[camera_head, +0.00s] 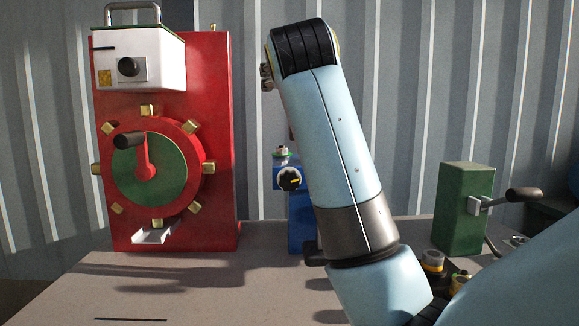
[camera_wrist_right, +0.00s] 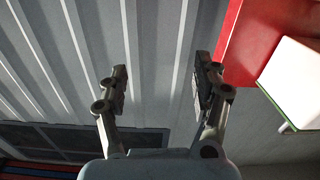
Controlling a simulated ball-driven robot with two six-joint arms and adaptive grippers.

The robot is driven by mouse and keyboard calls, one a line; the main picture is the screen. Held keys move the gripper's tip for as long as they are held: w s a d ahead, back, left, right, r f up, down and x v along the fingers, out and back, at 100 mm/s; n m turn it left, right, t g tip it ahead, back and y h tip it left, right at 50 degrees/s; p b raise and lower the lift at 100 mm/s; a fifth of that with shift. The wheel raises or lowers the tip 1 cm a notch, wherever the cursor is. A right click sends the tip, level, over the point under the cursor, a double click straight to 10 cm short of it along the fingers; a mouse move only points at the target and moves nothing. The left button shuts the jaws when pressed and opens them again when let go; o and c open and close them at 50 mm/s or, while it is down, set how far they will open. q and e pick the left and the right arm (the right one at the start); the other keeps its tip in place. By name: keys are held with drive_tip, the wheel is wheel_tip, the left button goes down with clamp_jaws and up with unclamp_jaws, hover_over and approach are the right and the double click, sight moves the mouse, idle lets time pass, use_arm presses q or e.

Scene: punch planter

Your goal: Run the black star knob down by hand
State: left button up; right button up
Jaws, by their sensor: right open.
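Another dark knob with a yellow mark (camera_head: 290,178) is on a small blue block, partly hidden by my arm. My right gripper (camera_wrist_right: 160,75) is open and empty in the wrist view, its two fingers apart, with the corrugated wall behind. In the head view my arm hides most of it. My left gripper is not in view.
A red upright panel (camera_head: 222,120) carries the white box and a green dial with brass blocks around it. The panel also shows in the wrist view (camera_wrist_right: 248,40). A green block (camera_head: 465,205) with a crank stands at right.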

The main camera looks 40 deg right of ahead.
drive_tip(key=n+p, duration=1.8)
drive_tip(key=n, duration=1.4)
approach(290, 181)
drive_tip(key=shift+m, duration=0.3)
drive_tip(key=p+x, duration=0.1)
drive_tip(key=x, duration=0.8)
drive_tip(key=shift+w+d, duration=0.2)
drive_tip(key=shift+w, duration=0.1)
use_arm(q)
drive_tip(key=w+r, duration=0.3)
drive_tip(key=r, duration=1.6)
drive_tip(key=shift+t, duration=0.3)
